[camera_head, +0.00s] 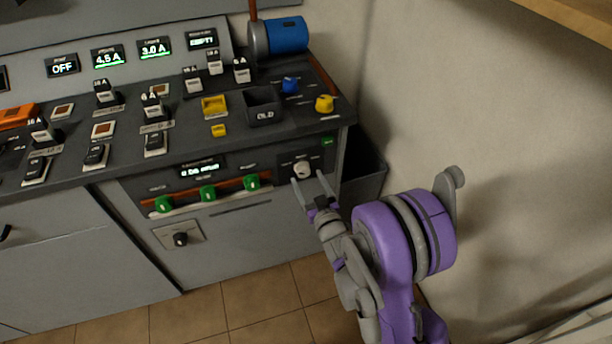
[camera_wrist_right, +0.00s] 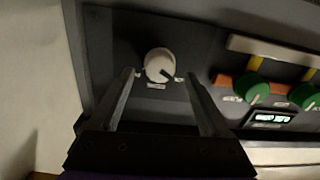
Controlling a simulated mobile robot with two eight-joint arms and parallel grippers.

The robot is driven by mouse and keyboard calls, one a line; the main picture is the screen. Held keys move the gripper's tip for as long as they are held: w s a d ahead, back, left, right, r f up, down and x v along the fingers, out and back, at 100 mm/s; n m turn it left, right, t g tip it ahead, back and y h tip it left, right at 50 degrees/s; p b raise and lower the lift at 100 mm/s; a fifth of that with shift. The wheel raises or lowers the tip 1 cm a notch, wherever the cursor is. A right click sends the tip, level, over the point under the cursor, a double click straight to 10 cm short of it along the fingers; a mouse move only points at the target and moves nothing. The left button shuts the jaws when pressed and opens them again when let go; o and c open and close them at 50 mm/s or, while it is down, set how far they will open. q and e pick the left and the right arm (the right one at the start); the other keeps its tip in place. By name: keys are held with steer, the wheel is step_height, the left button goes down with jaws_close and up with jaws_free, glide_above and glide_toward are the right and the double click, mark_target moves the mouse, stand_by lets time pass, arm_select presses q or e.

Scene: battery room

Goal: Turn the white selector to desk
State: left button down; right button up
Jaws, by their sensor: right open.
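The white selector (camera_head: 302,169) is a round knob on a dark panel at the right end of the desk's front face. In the right wrist view the white selector (camera_wrist_right: 160,65) has a dark pointer mark toward its lower right, with a small label below it. My right gripper (camera_head: 313,184) is open at the selector. In the right wrist view its fingers (camera_wrist_right: 160,85) stand on either side of the knob, apart from it, with the knob between and slightly beyond their tips. The label text is too small to read. My left gripper is not in view.
A black knob (camera_head: 180,239) is lower left. A dark bin (camera_head: 364,176) stands right of the desk, near the wall (camera_head: 480,90). The floor (camera_head: 250,300) in front is clear.

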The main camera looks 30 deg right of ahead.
steer(key=shift+x, duration=1.2)
jaws_close()
steer(key=shift+m, duration=0.3)
steer(key=m, duration=0.5)
steer(key=shift+m, duration=0.3)
steer(key=m, duration=0.5)
steer(key=shift+f+m+p, duration=0.1)
steer(key=shift+m+p, duration=0.2)
steer(key=shift+p, duration=0.05)
